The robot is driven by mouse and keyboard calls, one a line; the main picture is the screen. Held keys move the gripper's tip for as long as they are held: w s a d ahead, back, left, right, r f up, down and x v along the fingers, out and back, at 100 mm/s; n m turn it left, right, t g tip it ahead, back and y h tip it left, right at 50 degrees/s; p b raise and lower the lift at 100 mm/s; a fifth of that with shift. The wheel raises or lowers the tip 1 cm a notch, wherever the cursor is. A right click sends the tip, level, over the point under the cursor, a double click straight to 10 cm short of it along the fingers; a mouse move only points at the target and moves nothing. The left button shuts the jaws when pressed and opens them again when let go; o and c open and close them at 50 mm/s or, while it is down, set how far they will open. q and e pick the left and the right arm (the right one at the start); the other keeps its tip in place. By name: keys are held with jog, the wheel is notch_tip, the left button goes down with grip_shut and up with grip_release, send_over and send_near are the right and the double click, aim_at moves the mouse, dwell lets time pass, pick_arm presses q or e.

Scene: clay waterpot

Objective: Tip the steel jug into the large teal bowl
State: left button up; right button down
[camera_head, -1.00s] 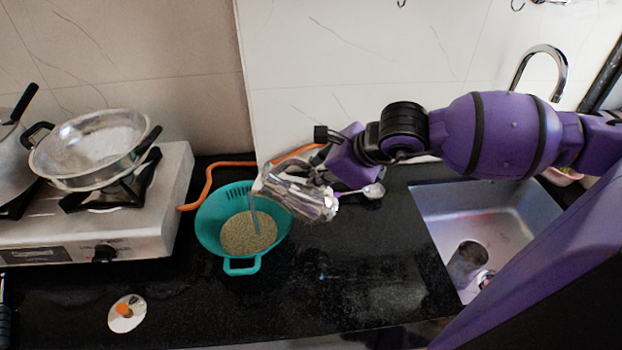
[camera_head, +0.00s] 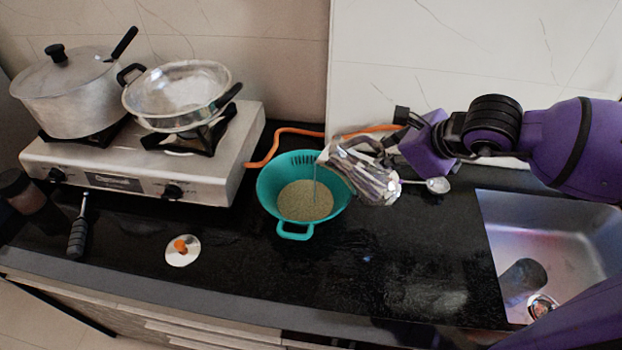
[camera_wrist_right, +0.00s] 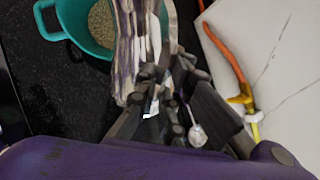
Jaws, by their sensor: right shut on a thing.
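The large teal bowl (camera_head: 297,228) stands on the black counter, with a grainy tan layer inside; part of it also shows in the right wrist view (camera_wrist_right: 75,22). The shiny steel jug (camera_head: 368,182) is tilted well over to the left, its mouth above the bowl's right side. My right gripper (camera_head: 384,150) is shut on the jug. In the right wrist view, the jug (camera_wrist_right: 140,45) lies between the dark fingers (camera_wrist_right: 165,95). My left gripper is not in view.
A gas stove (camera_head: 140,175) with a lidded pot (camera_head: 75,95) and a steel pan (camera_head: 175,95) stands at left. An orange hose (camera_head: 262,152) runs behind the bowl. A round lid (camera_head: 182,250) lies front left, a spoon (camera_head: 437,185) right. The sink (camera_head: 550,245) is at right.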

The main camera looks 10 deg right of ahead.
jog(key=shift+w+a+r, duration=0.1)
jog(key=shift+a, duration=0.05)
jog(key=shift+w+a+h+b, duration=0.15)
jog(key=shift+h+b, duration=0.15)
jog(key=shift+b, duration=0.2)
jog(key=shift+a+r+g, duration=0.1)
jog(key=shift+r+g, duration=0.15)
jog(key=shift+g, duration=0.15)
jog(key=shift+r, duration=0.1)
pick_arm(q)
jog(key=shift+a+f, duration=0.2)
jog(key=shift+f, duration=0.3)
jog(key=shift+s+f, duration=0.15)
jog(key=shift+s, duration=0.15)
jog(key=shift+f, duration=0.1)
